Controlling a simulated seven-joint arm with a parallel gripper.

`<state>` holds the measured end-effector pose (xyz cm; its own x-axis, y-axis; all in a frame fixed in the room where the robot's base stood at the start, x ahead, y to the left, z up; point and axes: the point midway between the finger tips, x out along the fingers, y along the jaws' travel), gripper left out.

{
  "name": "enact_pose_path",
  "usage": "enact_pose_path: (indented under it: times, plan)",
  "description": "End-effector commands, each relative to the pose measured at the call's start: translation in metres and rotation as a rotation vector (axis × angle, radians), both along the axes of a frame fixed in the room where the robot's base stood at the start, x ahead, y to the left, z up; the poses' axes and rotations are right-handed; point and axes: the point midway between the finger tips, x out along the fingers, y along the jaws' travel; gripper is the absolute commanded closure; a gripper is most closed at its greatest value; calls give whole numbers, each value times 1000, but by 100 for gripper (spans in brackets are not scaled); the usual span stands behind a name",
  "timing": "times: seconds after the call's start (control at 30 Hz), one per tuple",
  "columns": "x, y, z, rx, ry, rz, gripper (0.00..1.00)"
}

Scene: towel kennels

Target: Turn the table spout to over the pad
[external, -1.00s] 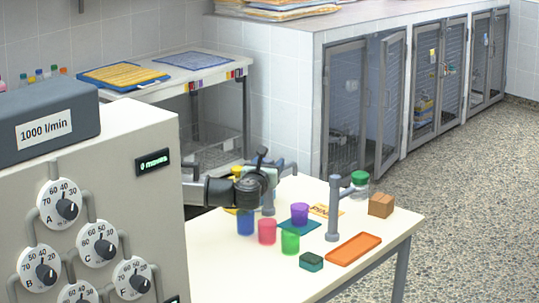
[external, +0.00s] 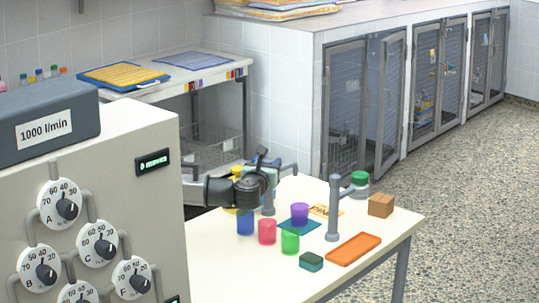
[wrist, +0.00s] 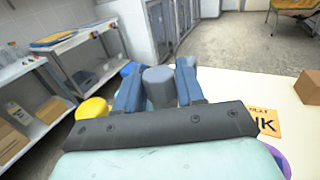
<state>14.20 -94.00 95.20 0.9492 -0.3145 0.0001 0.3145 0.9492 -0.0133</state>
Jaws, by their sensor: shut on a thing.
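A flat teal pad (external: 286,226) lies under a purple cup (external: 299,211). An orange flat piece (external: 354,249) lies at the front right.
Blue (external: 245,223), pink (external: 267,232) and green (external: 290,241) cups stand in front of my gripper. A teal block (external: 311,261) and a brown box (external: 380,205) are on the table. A yellow object (wrist: 92,108) is left of the fingers. A dial cabinet (external: 130,200) stands left.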

Motion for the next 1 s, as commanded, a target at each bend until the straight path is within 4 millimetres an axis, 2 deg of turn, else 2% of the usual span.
enact_pose_path:
  times: [0.27,0.7,1.0]
  plan:
    - [0,4,0,-1,1,-104,100]
    - [0,4,0,-1,1,-396,100]
    - [0,2,0,-2,3,-505,100]
